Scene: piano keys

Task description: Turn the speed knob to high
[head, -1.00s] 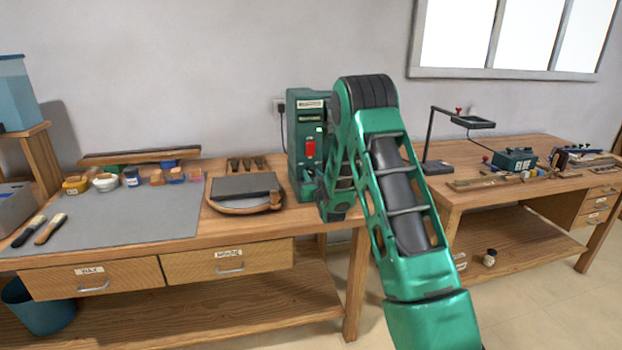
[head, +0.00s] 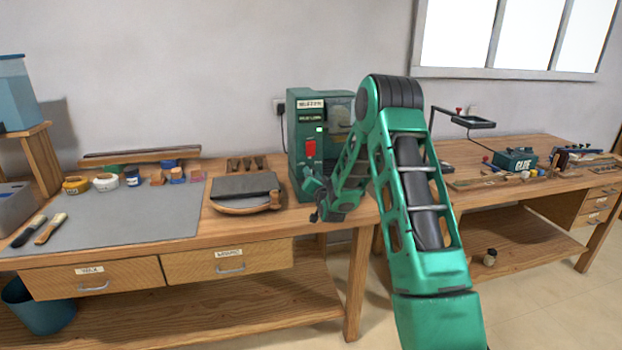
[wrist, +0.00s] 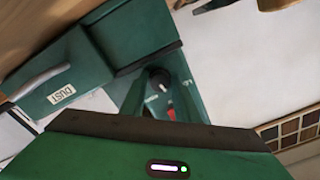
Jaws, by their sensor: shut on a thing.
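The green machine (head: 297,125) stands on the right end of the left bench. It has a red switch (head: 310,148) and a small lit green lamp on its front. The speed knob (wrist: 160,78) shows in the wrist view as a dark round knob with a white mark. My gripper (head: 312,187) is at the lower front of the machine, shut on the knob. I cannot read the knob's setting.
A dark pad on a round wooden board (head: 247,190) lies left of the machine. A grey mat (head: 150,220) holds jars, blocks and brushes. The right bench (head: 480,200) carries a lamp and a glue box (head: 515,160). A drawer labelled DUST (wrist: 62,90) shows in the wrist view.

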